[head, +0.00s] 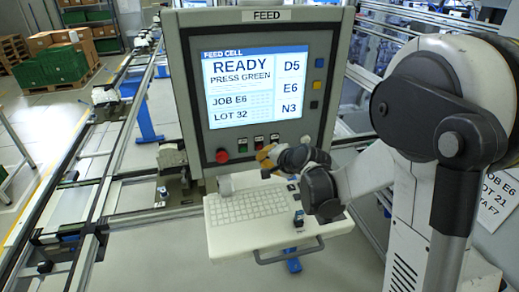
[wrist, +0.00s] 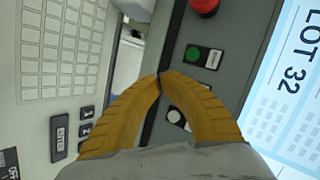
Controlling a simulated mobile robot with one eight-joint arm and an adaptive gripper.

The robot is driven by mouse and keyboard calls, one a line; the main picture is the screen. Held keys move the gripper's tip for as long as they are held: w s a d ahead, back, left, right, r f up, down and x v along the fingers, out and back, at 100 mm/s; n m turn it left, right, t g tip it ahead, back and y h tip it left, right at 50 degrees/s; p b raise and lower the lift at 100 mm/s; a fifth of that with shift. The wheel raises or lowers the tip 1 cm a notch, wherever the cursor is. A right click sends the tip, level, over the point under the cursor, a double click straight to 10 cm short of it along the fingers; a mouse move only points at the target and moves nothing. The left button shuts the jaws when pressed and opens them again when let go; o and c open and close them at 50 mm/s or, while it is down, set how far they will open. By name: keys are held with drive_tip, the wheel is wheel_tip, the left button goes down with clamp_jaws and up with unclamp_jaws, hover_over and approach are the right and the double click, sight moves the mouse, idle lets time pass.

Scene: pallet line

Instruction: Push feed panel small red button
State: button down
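The FEED panel (head: 185,75) stands upright in the middle of the head view, with a row of controls under its screen. Left to right are a large red mushroom button (head: 222,156), a small green button (head: 242,142), a small reddish button (head: 258,139) and another small button. In the wrist view the green button (wrist: 193,52) and a white button (wrist: 174,115) show; the spot between them is hidden by my finger. My gripper (wrist: 158,76) has its yellow fingertips together and nothing visible between them. In the head view it is just below the button row; contact cannot be told.
A keyboard shelf (head: 220,245) juts out below the panel, under my gripper. Blue, yellow and black buttons (head: 317,85) line the panel's right side. The lit screen (head: 258,85) is above the button row. Conveyor rails (head: 75,210) run at the left.

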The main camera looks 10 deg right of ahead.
drive_tip(key=s, duration=0.3)
idle(0.7)
drive_tip(key=s+r+n+g+h, duration=0.25)
drive_tip(key=s+n, duration=0.35)
drive_tip(key=s, duration=0.8)
drive_tip(key=s+r+n+g+h, duration=0.1)
drive_tip(key=s+r+n, duration=0.35)
drive_tip(key=s, duration=0.85)
wheel_tip(320, 180, down, 32)
drive_tip(key=b, duration=3.1)
drive_tip(key=shift+s+n, duration=0.3)
drive_tip(key=shift+n, duration=0.15)
drive_tip(key=shift+r, duration=0.1)
